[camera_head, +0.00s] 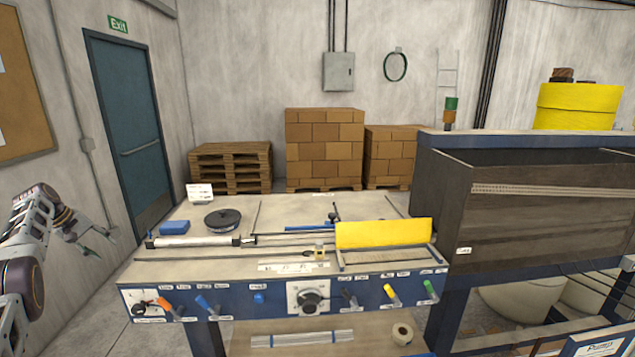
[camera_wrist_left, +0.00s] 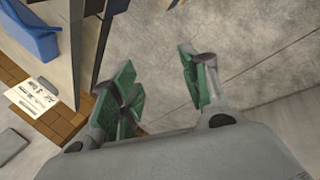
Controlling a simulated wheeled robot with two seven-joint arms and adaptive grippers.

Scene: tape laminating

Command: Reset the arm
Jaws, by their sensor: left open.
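My left gripper (camera_head: 97,246) is at the left side of the head view, off the left end of the workbench (camera_head: 168,262) and in front of the wall by the door. Its green-padded fingers are apart and nothing is between them. In the left wrist view the open gripper (camera_wrist_left: 165,92) hangs over bare grey floor. My right gripper does not show in either view.
On the bench are a black disc (camera_head: 222,219), a blue block (camera_head: 174,228), a roller (camera_head: 195,242) and a yellow panel (camera_head: 383,233). Coloured levers line its front. A dark wooden bin (camera_head: 540,215) stands to the right. Pallets (camera_head: 231,167) and brown stacks (camera_head: 325,150) stand behind.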

